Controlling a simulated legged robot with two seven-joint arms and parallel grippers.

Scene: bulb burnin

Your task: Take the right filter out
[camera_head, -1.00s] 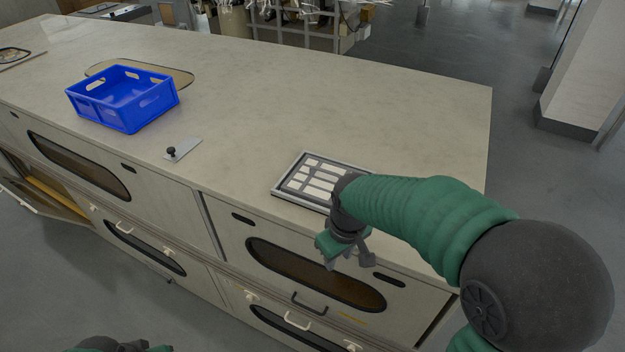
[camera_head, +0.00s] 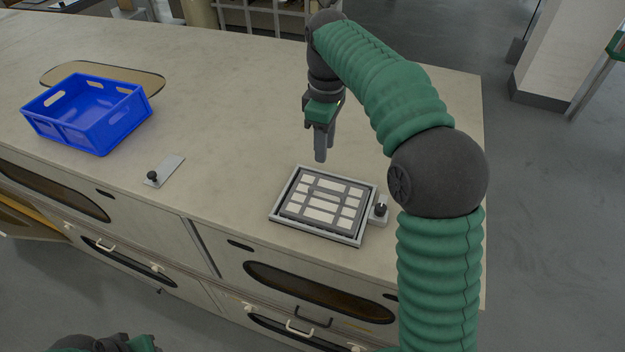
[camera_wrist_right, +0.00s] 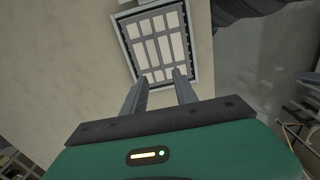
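The right filter (camera_head: 322,201) is a flat grey grid with white cells. It lies in a light-rimmed frame (camera_head: 366,215) on the counter, and it also shows at the top of the right wrist view (camera_wrist_right: 158,42). My right gripper (camera_head: 320,155) points down above and just behind the filter's far edge, apart from it. Its two fingers are spread and empty, as the right wrist view shows (camera_wrist_right: 160,78). My left gripper (camera_head: 105,343) shows only in part at the bottom left edge of the head view, and its fingers cannot be made out.
A small block with a black knob (camera_head: 381,209) sits at the frame's right side. A plate with a black knob (camera_head: 165,171) lies left on the counter. A blue crate (camera_head: 88,112) stands further left.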

